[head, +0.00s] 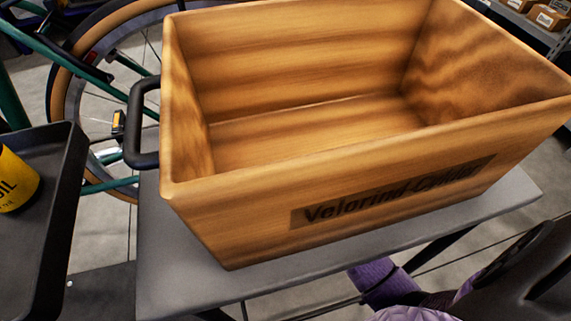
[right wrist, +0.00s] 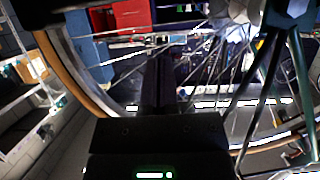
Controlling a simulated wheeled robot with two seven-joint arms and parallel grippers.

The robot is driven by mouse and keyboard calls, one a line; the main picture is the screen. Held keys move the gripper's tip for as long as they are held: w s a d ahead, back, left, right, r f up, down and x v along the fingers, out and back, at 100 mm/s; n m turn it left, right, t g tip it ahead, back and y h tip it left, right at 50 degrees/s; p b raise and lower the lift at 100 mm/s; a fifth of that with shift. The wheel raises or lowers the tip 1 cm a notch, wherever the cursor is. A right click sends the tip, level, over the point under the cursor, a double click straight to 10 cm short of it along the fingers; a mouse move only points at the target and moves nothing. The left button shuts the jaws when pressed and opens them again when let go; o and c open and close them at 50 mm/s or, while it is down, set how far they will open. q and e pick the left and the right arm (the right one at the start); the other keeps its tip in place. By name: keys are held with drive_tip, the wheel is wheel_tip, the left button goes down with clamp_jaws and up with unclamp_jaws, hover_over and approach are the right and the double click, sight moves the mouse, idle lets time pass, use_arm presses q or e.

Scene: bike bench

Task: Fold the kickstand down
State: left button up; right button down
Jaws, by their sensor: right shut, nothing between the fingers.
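The bicycle's wheel (head: 75,75) and green frame (head: 40,40) show at the upper left of the head view, partly covered by a wooden crate. In the right wrist view the wheel's tan tyre (right wrist: 75,75), its spokes and a dark green frame tube (right wrist: 270,75) show close up. My right gripper (right wrist: 158,70) points toward the spokes, its dark fingers shut with nothing between them. I cannot tell whether it touches the wheel. I cannot pick out the kickstand in either view. My left gripper is not in view.
The large wooden crate (head: 330,190) stands on a grey table (head: 165,270). A black tray (head: 60,210) with a yellow oil can (head: 15,180) is at the left. A purple item (head: 380,278) lies below the table. Shelves with boxes (head: 545,15) stand at the upper right.

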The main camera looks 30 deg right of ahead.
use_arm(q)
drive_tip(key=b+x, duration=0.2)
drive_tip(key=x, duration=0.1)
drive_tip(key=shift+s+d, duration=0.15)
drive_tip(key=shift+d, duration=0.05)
use_arm(e)
drive_tip(key=f, duration=0.4)
drive_tip(key=shift+s, duration=0.25)
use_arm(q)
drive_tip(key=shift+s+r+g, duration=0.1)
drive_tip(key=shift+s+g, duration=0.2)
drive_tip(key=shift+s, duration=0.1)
use_arm(e)
drive_tip(key=shift+f, duration=0.1)
